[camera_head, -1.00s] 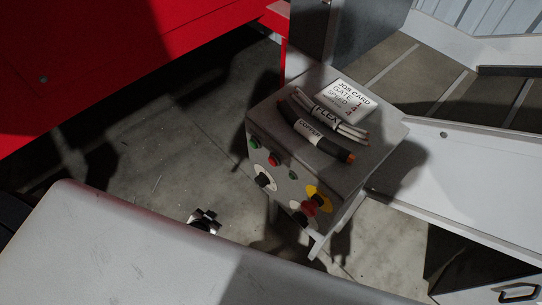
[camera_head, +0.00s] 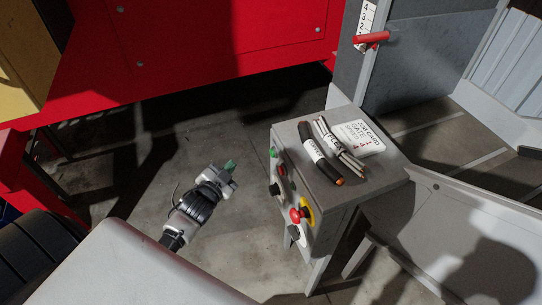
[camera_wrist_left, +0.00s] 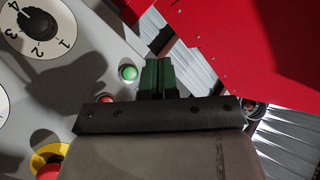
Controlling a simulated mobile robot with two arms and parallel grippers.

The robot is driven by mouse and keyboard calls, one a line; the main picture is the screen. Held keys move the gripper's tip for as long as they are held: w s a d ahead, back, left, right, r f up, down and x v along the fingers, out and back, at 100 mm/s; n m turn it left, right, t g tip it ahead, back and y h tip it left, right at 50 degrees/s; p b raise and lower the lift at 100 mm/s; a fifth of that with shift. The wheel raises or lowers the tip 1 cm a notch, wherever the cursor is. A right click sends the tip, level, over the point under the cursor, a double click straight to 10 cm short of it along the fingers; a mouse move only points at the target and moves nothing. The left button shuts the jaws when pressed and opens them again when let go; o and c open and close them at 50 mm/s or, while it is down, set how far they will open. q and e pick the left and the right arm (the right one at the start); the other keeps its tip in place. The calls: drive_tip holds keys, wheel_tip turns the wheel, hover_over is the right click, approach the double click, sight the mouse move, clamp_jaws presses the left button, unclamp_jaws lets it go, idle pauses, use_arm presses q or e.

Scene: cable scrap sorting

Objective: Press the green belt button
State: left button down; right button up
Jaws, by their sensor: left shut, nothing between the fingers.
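The green belt button (camera_head: 273,153) sits at the upper left of the control box's front panel (camera_head: 290,205). It also shows in the left wrist view (camera_wrist_left: 128,73) as a green dome in a light ring, just left of the fingers. My left gripper (camera_head: 231,164) has green fingertips and is in front of the panel, to the left of the button with a gap between them. In the left wrist view its fingers (camera_wrist_left: 158,74) are together and hold nothing. My right gripper is not in view.
A red button (camera_head: 281,170) is beside the green one; the gripper body partly hides it in the wrist view. A red emergency stop (camera_head: 299,214) on yellow sits lower. Cable pieces (camera_head: 322,154) and a job card (camera_head: 358,138) lie on top. A red machine (camera_head: 230,45) stands behind.

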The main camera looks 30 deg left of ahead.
sight(273, 153)
use_arm(q)
drive_tip(key=w+d+b, duration=0.2)
drive_tip(key=w+d, duration=0.3)
drive_tip(key=w, duration=0.1)
drive_tip(key=shift+w+d, duration=0.35)
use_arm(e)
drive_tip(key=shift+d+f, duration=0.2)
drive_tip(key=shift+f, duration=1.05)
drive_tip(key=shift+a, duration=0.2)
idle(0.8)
use_arm(q)
drive_tip(key=shift+w+d, duration=0.3)
drive_tip(key=shift+w, duration=0.05)
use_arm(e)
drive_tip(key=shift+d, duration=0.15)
